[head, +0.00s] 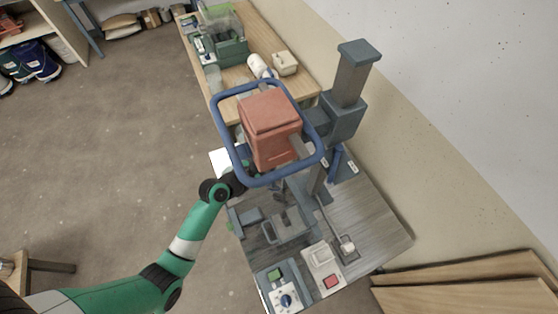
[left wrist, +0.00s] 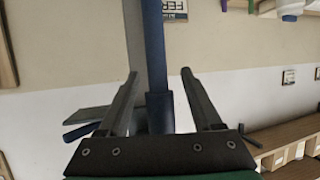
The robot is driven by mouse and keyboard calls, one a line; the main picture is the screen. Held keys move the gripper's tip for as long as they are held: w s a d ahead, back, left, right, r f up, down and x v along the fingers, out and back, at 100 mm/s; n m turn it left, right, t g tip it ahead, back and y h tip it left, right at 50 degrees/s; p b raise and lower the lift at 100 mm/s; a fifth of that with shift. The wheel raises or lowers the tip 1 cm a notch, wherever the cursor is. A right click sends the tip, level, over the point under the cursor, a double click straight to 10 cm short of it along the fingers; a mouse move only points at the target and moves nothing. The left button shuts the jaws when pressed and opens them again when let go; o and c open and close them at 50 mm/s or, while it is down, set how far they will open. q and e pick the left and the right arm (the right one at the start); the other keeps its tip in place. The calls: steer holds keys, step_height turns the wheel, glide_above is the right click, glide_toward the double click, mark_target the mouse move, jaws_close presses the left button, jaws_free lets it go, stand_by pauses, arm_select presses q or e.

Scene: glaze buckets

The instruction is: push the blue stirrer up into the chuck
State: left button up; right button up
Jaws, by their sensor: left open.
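In the left wrist view my left gripper (left wrist: 160,74) is open, its two dark fingers apart. A blue upright rod (left wrist: 154,45), which looks like the stirrer, shows between the fingers with a thicker part lower in the picture; I cannot tell whether either finger touches it. In the head view my green left arm reaches in from the lower left, and its fingers are hidden at the mixing machine. The machine's red head (head: 268,125) stands over its grey base, and the chuck is not visible beneath it. My right gripper is not in view.
A blue square guard frame (head: 226,137) surrounds the red head. A grey column (head: 350,80) stands beside it. A control box (head: 284,298) and a red-button box (head: 328,280) sit at the front of the bench. Wooden boards (head: 460,285) lean at lower right.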

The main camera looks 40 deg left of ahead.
arm_select(q)
steer(key=p+v, duration=0.2)
steer(key=v, duration=0.9)
steer(key=shift+s, duration=0.3)
steer(key=shift+r, duration=0.1)
